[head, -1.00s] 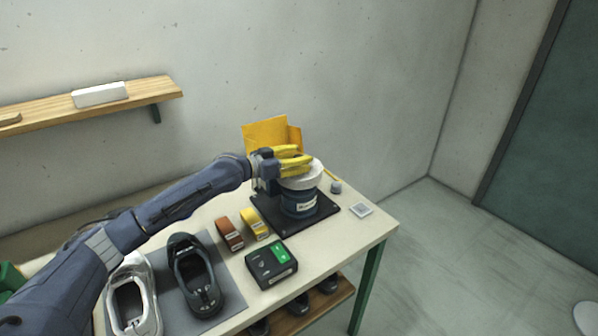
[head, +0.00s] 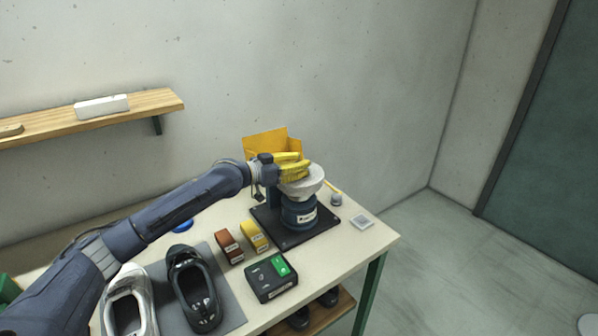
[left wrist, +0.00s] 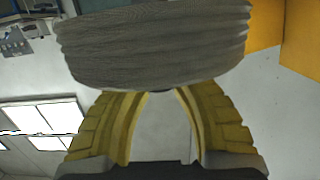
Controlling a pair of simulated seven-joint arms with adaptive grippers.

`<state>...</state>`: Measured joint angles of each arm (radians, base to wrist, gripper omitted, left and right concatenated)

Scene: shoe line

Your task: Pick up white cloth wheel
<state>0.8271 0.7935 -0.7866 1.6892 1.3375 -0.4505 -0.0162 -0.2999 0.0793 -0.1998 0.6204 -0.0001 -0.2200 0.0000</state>
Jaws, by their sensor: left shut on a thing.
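The white cloth wheel (head: 308,184) is a thick pale disc with a layered edge, tilted over the blue motor (head: 299,213) on a black base plate. In the left wrist view the wheel (left wrist: 155,45) fills the top of the picture, its ridged rim against the yellow fingers. My left gripper (head: 296,169) is shut on the wheel's left side. Its yellow fingers also show in the left wrist view (left wrist: 158,95). The head view does not show clearly whether the wheel still touches the motor. My right gripper is not in view.
A yellow guard (head: 270,143) stands behind the motor. Brown (head: 229,246) and yellow (head: 253,236) blocks, a black-green box (head: 271,277) and a black shoe (head: 193,287) sit in front and to the left. The table's right edge is close.

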